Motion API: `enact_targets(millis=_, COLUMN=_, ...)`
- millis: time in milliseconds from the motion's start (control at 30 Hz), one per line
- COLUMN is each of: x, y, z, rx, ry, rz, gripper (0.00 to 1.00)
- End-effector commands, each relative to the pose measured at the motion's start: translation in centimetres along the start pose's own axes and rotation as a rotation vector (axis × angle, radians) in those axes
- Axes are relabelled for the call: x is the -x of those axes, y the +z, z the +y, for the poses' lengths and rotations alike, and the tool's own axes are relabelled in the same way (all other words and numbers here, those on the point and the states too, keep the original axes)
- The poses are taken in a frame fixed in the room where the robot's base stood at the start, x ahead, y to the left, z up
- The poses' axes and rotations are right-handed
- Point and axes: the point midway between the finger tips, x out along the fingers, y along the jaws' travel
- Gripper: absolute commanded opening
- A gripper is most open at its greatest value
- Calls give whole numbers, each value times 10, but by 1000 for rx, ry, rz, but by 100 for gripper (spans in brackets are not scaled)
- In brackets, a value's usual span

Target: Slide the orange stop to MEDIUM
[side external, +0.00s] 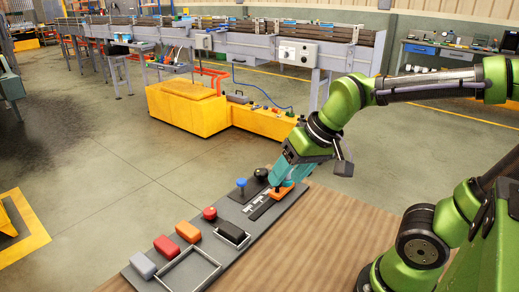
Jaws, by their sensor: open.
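The orange stop (281,191) sits on a dark slotted track (261,210) at the far right end of the grey panel. My gripper (279,184) is right above and around the stop, with its teal fingers pointing down at it. The jaws are open. I cannot tell whether the fingers touch the stop. White marks lie beside the track, but the word MEDIUM is too small to read.
An empty frame (189,272) lies in front. The wooden table (300,250) is clear.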

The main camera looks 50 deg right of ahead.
Motion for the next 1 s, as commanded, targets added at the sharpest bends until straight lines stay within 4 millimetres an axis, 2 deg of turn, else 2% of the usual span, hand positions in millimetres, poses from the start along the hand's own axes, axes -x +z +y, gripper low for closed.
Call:
enact_targets(millis=133, x=-30, y=-40, z=16, rx=-136, ry=179, rz=-84, gripper=55)
enact_targets(millis=300, x=-57, y=-89, z=43, rx=-354, ry=417, rz=-58, gripper=55)
enact_targets(millis=400, x=-61, y=-114, z=58, rx=-492, ry=527, rz=14, gripper=55)
enact_targets(millis=500, x=-54, y=-129, z=65, rx=-600, ry=570, rz=88, gripper=55)
enact_targets(millis=633, x=-50, y=-130, z=68, rx=-680, ry=584, rz=121, gripper=55)
enact_targets(millis=767, x=-58, y=-128, z=73, rx=-695, ry=586, rz=123, gripper=55)
enact_targets(millis=1000, x=-96, y=-124, z=99, rx=-694, ry=587, rz=119, gripper=55)
